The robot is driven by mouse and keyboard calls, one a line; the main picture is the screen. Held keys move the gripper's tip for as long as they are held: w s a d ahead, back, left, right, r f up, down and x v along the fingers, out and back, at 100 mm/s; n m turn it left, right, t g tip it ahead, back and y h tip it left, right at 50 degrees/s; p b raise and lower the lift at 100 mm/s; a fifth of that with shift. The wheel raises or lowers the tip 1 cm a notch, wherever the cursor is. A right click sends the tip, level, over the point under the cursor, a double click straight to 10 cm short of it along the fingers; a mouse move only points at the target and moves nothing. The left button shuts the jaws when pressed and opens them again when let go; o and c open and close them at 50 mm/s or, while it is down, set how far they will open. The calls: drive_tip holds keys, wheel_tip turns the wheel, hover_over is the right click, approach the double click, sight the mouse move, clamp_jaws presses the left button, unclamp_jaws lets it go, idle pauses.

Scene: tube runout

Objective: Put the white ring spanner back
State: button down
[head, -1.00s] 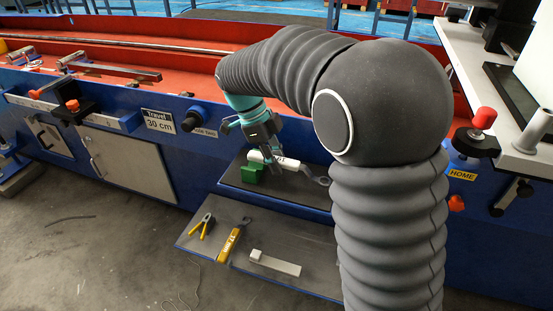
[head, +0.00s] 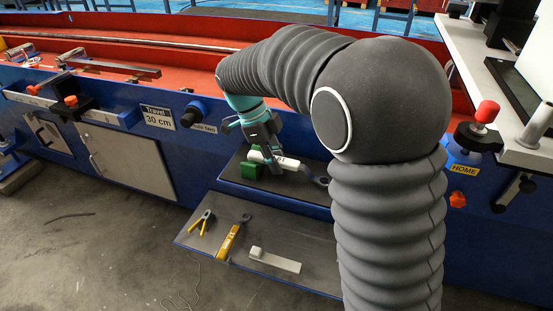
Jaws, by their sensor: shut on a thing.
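The white ring spanner (head: 289,163) lies across the upper dark shelf, its grey ring end (head: 320,181) to the right. Its left part sits at a green block (head: 250,171); I cannot tell whether it rests in it or just above. My gripper (head: 273,168) comes down from above and is shut on the spanner's handle near the green blocks. The fingertips are small and partly hidden against the handle.
The lower shelf (head: 205,246) holds yellow-handled pliers (head: 202,222), a yellow spanner (head: 230,241) and a pale grey bar-shaped tool (head: 275,260). The blue machine front (head: 205,160) rises behind. My arm hides the shelves' right side.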

drive_tip(key=shift+f, duration=0.3)
drive_tip(key=shift+c, duration=1.9)
unclamp_jaws()
drive_tip(key=shift+r, duration=0.15)
drive_tip(key=shift+p+v, duration=2.3)
drive_tip(key=shift+v, duration=0.6)
drive_tip(key=shift+a, duration=0.1)
